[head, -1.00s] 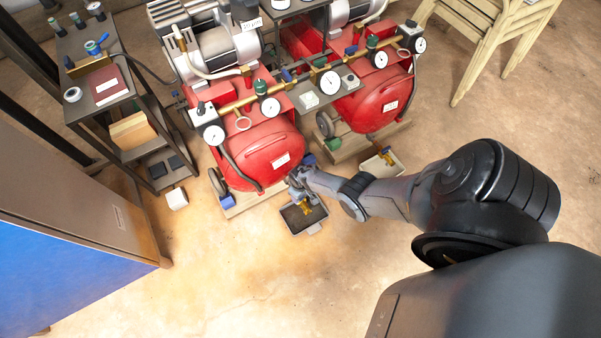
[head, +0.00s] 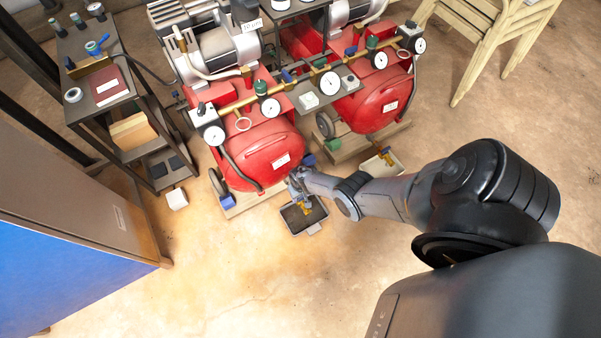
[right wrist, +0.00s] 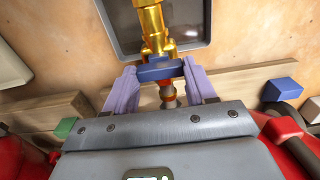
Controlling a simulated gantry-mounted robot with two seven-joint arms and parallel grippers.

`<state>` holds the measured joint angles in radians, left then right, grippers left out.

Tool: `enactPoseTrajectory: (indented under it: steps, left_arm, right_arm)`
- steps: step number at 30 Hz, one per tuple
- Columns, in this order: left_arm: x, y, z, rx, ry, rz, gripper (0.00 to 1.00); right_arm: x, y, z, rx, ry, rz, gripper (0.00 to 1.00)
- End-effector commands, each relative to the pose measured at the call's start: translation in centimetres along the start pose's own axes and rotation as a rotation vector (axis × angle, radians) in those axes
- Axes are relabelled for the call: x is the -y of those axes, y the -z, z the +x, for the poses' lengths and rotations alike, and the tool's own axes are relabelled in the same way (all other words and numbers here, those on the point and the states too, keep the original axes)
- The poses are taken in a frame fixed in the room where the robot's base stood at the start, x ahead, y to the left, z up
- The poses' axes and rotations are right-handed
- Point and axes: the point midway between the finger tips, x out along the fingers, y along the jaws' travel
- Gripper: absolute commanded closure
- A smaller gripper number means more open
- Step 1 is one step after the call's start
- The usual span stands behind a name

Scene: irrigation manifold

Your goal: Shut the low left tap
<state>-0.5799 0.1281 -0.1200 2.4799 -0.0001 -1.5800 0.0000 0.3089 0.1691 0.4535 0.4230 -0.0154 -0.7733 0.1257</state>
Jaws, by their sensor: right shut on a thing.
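The low left tap has a brass body (right wrist: 152,28) and a blue handle (right wrist: 160,72). In the right wrist view the handle lies crosswise over the brass body. My right gripper (head: 297,184) is low at the front of the left red tank, and its pale purple fingers are on both sides of the blue handle, shut on it. In the head view the gripper hides most of this tap, and a bit of brass shows just below it. My left gripper is out of view.
A dark-lined drip tray (head: 293,223) sits on the floor below the tap. The left red tank (head: 262,150) stands on a wooden base close behind. A second tray (head: 397,168) with another brass tap above it is to the right. The floor in front is clear.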

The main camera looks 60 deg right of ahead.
Motion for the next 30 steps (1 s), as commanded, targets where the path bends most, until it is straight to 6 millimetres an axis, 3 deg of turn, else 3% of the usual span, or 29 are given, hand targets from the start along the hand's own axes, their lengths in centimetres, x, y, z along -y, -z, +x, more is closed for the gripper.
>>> enactPoseTrajectory:
  steps: [2,3,8,20,30]
  left_arm:
    - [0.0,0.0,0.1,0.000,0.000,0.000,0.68]
    - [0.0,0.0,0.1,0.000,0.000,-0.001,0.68]
    - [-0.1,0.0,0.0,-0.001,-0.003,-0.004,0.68]
    - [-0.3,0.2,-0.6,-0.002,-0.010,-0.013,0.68]
    - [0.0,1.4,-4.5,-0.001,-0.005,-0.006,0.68]
  right_arm:
    - [-0.1,-0.1,0.1,0.000,-0.001,0.003,0.75]
    - [-0.1,-0.1,0.1,0.000,-0.001,0.003,0.42]
    - [-0.1,-0.1,0.1,0.001,-0.001,0.002,0.19]
    - [0.0,0.0,-0.6,0.000,0.000,0.000,0.19]
    - [0.0,0.0,-5.0,0.000,0.000,0.000,0.19]
